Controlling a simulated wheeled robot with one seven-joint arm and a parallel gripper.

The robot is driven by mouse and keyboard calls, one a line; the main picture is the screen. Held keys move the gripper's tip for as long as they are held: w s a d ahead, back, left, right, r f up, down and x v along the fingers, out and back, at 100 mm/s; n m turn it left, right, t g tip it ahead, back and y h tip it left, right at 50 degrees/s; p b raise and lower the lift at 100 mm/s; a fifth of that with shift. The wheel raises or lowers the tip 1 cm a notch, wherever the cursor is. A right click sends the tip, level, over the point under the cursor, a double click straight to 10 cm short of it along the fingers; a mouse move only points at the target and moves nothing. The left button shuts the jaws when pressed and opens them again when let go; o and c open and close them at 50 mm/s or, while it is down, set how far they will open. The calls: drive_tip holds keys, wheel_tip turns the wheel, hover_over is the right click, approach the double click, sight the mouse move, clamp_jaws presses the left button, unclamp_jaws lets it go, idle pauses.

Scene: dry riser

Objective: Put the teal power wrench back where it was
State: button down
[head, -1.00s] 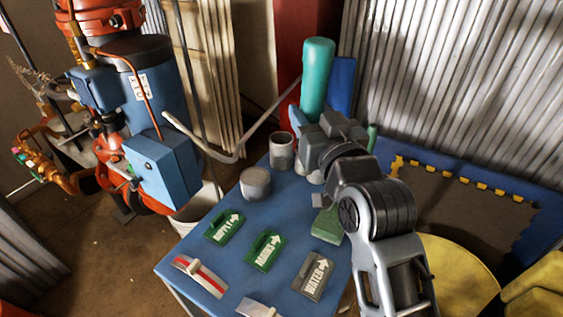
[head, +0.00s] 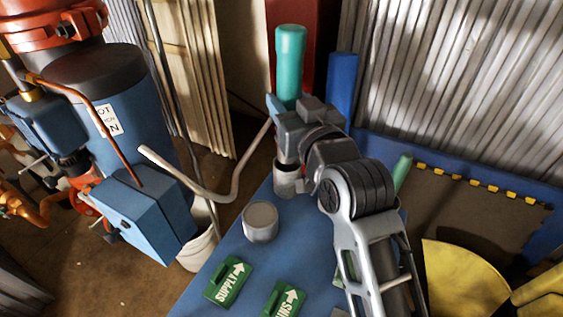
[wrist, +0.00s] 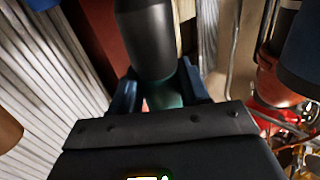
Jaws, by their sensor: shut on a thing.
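The teal power wrench (head: 290,62) shows in the head view as an upright teal cylinder above my gripper (head: 287,108). In the wrist view, my gripper (wrist: 163,97) has its two blue fingers on either side of the teal part of the wrench (wrist: 164,94). A dark grey cylindrical part extends beyond it toward the top of that view. My gripper is shut on the wrench and holds it over the far left end of the blue table (head: 232,250).
Green label blocks (head: 226,284) lie in front. A blue cylinder (head: 342,90) stands behind; a pale green cylinder (head: 402,172) is to the right. A bent pipe (head: 205,190) reaches in from the left.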

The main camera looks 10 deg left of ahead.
wheel_tip(320, 180, down, 9)
idle(0.5)
drive_tip(key=shift+f+b, duration=0.15)
drive_tip(key=shift+b, duration=0.15)
drive_tip(key=c, duration=0.5)
unclamp_jaws()
drive_tip(key=shift+c, duration=0.2)
drive_tip(key=b+v, duration=0.1)
drive_tip(key=v, duration=1.1)
drive_tip(key=shift+s, duration=0.15)
